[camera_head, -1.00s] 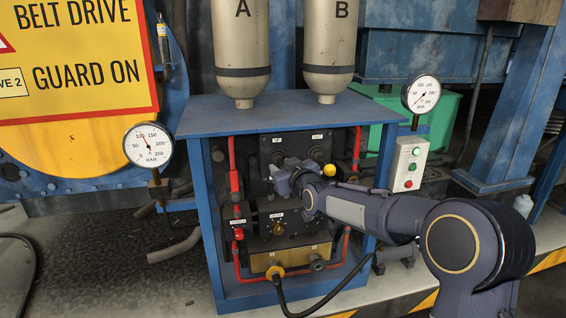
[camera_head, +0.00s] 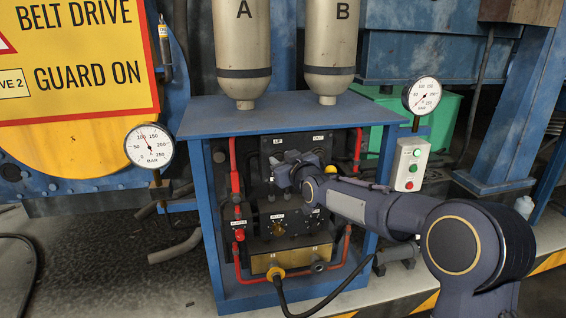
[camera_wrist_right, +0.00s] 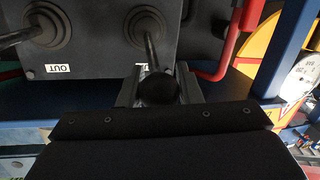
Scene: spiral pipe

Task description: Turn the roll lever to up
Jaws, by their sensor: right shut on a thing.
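The control panel (camera_head: 300,145) is a dark box inside the blue frame, with two levers on round rubber boots side by side. My right gripper (camera_wrist_right: 158,82) is shut around the black ball knob (camera_wrist_right: 158,92) of one lever, whose thin rod (camera_wrist_right: 151,50) runs to its boot (camera_wrist_right: 146,27). In the head view this is the left lever, largely hidden behind my right gripper (camera_head: 284,172). The other lever (camera_wrist_right: 20,38) stands free beside it, under the label OUT. A yellow knob (camera_head: 330,170) shows just right of my gripper. My left gripper is out of view.
Below are a lower dial panel (camera_head: 279,228), a brass block (camera_head: 298,260) with a black hose and red pipes (camera_head: 234,170). Pressure gauges (camera_head: 149,146) (camera_head: 424,95) flank the frame. A button box (camera_head: 410,165) stands at right. A blue top (camera_head: 290,112) carries cylinders A and B.

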